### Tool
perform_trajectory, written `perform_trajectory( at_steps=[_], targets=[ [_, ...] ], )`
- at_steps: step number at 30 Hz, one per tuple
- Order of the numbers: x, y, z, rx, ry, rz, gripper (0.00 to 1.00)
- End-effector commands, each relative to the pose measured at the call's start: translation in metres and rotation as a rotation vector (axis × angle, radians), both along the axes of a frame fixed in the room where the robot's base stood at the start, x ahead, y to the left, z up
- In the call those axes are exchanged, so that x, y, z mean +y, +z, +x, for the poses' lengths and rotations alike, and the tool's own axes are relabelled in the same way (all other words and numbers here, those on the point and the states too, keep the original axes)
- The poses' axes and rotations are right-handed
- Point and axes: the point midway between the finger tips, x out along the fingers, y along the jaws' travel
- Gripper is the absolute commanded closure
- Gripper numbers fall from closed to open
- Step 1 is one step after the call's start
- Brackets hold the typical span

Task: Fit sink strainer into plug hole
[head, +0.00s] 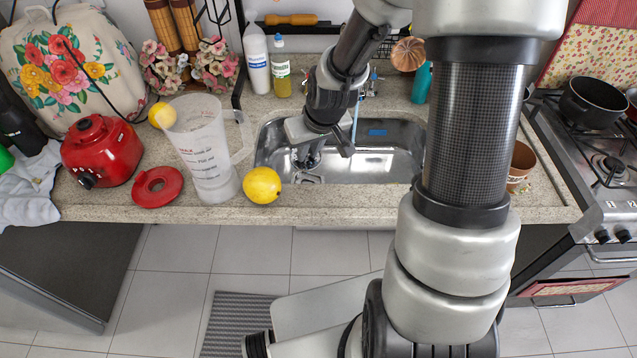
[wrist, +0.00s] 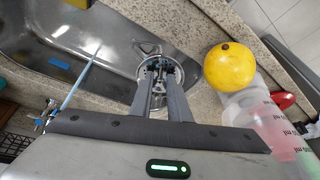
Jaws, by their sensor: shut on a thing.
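My gripper (wrist: 160,66) reaches down into the left part of the steel sink (wrist: 100,48), and it also shows in the head view (head: 307,166). Its fingers are shut on the sink strainer (wrist: 177,75), a small round metal piece with a shiny rim at the fingertips. The fingers cover the strainer's middle. The plug hole cannot be clearly told apart from the strainer. I cannot tell whether the strainer is seated in it or just above it.
A yellow fruit (head: 262,185) and a clear measuring jug (head: 207,150) stand on the counter left of the sink. Bottles (head: 257,62) stand behind it. A blue sponge (head: 378,132) and a thin pale blue rod (wrist: 82,75) are at the sink. The basin's right part is largely clear.

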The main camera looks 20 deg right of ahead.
Motion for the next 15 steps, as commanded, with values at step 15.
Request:
perform_trajectory(
  at_steps=[15],
  targets=[
    [-0.022,-0.133,0.113,0.196,0.452,-0.118,1.0]
  ],
)
